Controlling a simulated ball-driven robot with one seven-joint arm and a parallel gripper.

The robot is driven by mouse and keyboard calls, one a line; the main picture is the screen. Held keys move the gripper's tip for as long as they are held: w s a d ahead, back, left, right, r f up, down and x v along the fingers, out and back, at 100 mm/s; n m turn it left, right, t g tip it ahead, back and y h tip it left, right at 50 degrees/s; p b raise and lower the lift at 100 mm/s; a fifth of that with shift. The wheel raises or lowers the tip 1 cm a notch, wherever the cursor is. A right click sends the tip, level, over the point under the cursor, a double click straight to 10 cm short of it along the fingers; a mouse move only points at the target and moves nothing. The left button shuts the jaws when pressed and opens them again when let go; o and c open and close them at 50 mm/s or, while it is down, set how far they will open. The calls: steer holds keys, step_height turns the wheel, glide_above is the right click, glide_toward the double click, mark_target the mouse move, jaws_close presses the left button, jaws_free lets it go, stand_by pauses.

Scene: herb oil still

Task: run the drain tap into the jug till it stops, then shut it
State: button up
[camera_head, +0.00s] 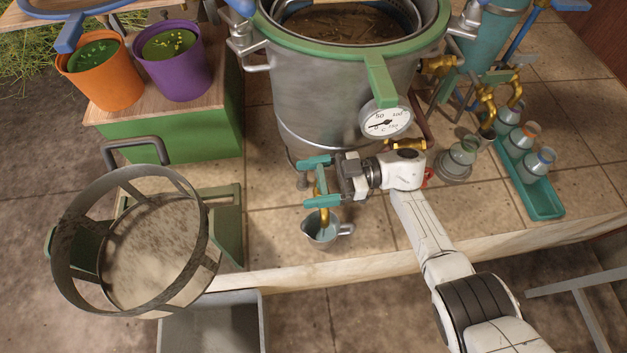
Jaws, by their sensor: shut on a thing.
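The drain tap (320,187) is a brass tap with teal parts, low at the front of the big steel still (300,90). My gripper (339,172) reaches it from the right and is shut at the tap's teal handle (315,162); its fingers partly hide the join. The small grey metal jug (344,230) stands upright on the tiled bench under the tap's spout, handle to the right. A bluish tint shows in the jug's mouth. I cannot tell whether liquid is running or how full the jug is.
A dial gauge (386,121) hangs just above my gripper. A round strainer basket (77,270) stands left. Orange (105,84) and purple (176,66) pots are at upper left. A teal tray (541,204) of small bottles lies right. The bench edge (400,258) is just in front of the jug.

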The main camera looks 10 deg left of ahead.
steer(key=shift+r, duration=0.1)
steer(key=o, duration=0.8)
steer(key=shift+o, duration=0.2)
steer(key=s+d+r+p, duration=0.4)
steer(key=s+r+p, duration=0.1)
steer(key=s+r, duration=0.8)
steer(key=shift+s, duration=0.15)
steer(key=shift+d, duration=0.15)
